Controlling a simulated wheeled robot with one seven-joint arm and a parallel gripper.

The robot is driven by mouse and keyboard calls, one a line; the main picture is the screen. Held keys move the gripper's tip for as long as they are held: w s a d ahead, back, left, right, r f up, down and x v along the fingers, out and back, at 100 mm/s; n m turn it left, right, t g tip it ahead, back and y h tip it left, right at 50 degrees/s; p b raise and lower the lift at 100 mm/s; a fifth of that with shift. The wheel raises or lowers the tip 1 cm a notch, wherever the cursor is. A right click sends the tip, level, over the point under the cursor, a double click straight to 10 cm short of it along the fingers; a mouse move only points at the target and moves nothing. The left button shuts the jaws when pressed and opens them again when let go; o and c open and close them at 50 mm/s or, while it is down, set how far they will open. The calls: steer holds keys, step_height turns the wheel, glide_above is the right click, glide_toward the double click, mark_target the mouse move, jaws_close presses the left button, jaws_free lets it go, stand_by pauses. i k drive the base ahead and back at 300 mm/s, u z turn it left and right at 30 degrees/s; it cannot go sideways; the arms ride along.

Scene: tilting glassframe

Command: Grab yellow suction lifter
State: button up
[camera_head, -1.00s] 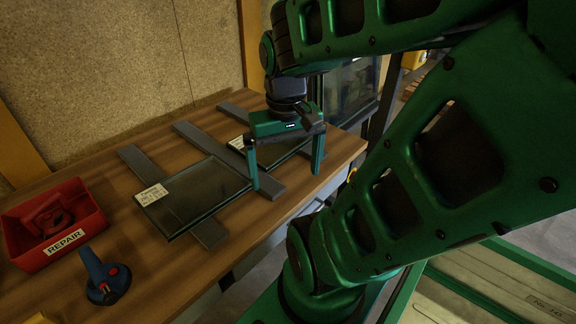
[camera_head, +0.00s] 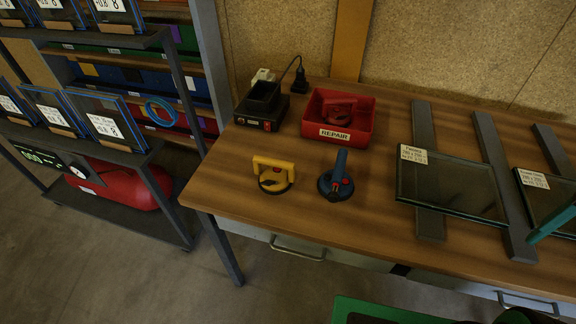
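The yellow suction lifter (camera_head: 273,174) stands on the wooden workbench (camera_head: 300,215) near its left front edge, with its handle on top and dark suction pad below. A blue suction lifter (camera_head: 336,178) stands just to its right. Of my gripper (camera_head: 552,223), only one green finger shows at the right picture edge, by the far-right glass pane. It is far to the right of the yellow lifter and not touching it. The other finger is out of view, so its opening does not show.
A red REPAIR box (camera_head: 338,133) holding a red lifter and a black charger box (camera_head: 262,108) stand behind the lifters. A glass pane (camera_head: 450,186) lies on grey rails to the right. A shelf rack (camera_head: 150,160) stands left. Bench around the yellow lifter is clear.

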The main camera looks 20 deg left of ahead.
mark_target(277, 170)
steer(key=u, duration=1.15)
steer(key=k, duration=0.8)
steer(key=i, duration=0.5)
